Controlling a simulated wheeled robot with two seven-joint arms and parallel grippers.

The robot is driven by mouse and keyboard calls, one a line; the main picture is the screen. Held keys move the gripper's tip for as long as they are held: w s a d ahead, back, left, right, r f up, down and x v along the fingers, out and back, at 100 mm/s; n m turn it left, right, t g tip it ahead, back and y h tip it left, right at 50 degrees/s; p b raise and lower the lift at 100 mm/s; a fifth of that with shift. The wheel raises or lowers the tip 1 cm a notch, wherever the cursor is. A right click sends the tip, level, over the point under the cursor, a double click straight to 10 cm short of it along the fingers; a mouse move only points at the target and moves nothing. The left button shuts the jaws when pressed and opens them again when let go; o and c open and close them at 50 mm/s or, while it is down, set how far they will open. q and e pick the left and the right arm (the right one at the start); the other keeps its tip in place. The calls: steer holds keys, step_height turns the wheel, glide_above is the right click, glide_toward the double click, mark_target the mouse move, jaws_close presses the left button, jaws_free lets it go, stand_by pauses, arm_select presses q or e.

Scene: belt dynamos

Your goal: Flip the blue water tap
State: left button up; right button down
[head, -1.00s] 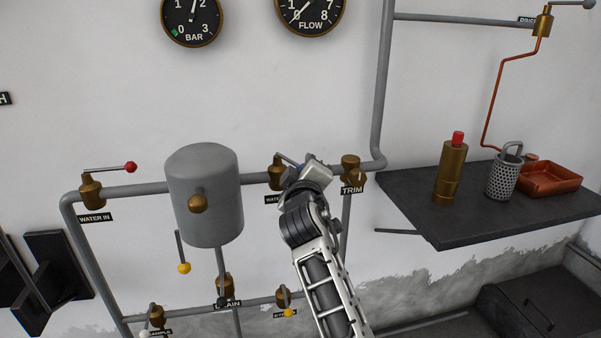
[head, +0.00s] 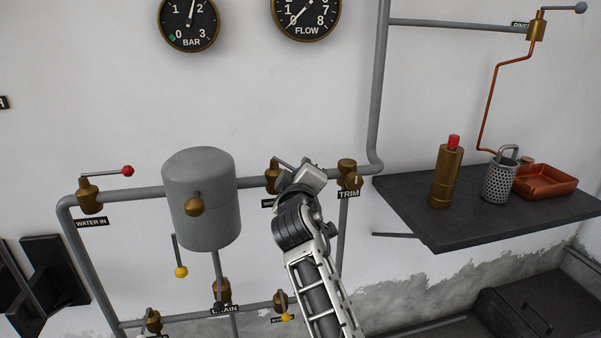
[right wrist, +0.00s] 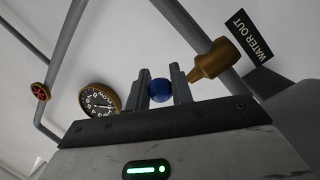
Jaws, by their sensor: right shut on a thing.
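The blue tap knob (right wrist: 160,91) sits between the two fingers of my right gripper (right wrist: 162,88) in the right wrist view. My right gripper (head: 302,175) is shut on it and hides the knob in the head view. The brass tap body (head: 272,177) is on the horizontal pipe, just left of the gripper, and its thin lever (head: 284,162) runs right to the gripper. The tap body also shows in the right wrist view (right wrist: 214,62), near the WATER OUT label (right wrist: 262,37). My left gripper is not in view.
A grey tank (head: 205,215) stands left of the tap. The TRIM valve (head: 348,172) is close right of my gripper. A dark shelf (head: 450,230) holds a brass bottle, a basket and a copper tray. A red-knobbed lever (head: 110,171) is far left.

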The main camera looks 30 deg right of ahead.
steer(key=shift+s+d+r, duration=0.1)
steer(key=shift+d+r, duration=0.15)
steer(key=shift+r, duration=0.1)
steer(key=c, duration=1.2)
jaws_free()
steer(key=shift+f, duration=0.1)
steer(key=shift+a+f, duration=0.1)
steer(key=shift+a, duration=0.05)
